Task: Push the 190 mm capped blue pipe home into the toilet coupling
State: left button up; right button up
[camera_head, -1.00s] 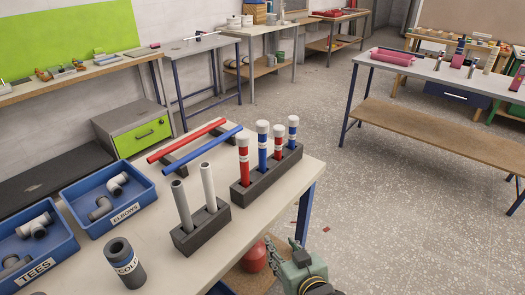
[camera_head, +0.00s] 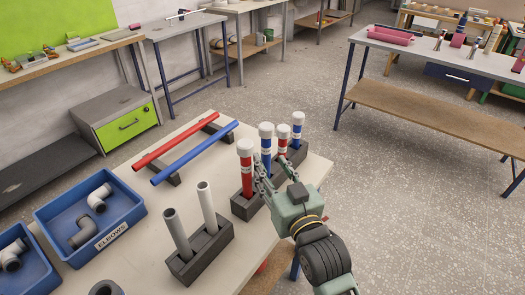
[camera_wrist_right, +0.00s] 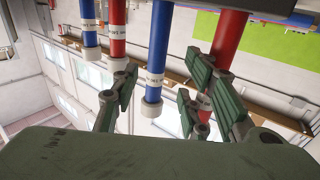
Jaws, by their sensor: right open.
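Two blue pipes with white caps stand in a dark rack (camera_head: 243,208) beside two red capped ones. The nearer blue pipe (camera_head: 266,145) and the farther blue pipe (camera_head: 297,130) alternate with the red. Their labels are too small to read. My right gripper (camera_head: 269,172) is open at the rack, its fingers on either side of the nearer blue pipe. In the right wrist view that blue pipe (camera_wrist_right: 158,50) hangs between the open fingers (camera_wrist_right: 158,98), its white cap low; I cannot tell whether they touch. The toilet coupling is not seen. My left gripper is not in view.
A near red pipe (camera_head: 245,172) stands close beside my right fingers. Red and blue pipes lie on supports behind. A blue elbows bin (camera_head: 70,205) is at left. Open floor (camera_head: 420,215) lies right.

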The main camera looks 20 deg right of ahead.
aim_at(268, 157)
jog(key=shift+w+r+p, duration=0.25)
jog(key=shift+w+p, duration=0.1)
jog(key=shift+w, duration=0.8)
jog(key=shift+w+f, duration=0.25)
jog(key=shift+w, duration=1.4)
jog(key=c, duration=0.3)
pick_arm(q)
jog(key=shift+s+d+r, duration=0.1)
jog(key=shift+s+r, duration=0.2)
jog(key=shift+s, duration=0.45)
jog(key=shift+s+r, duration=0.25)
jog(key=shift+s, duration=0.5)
pick_arm(e)
grip_shut()
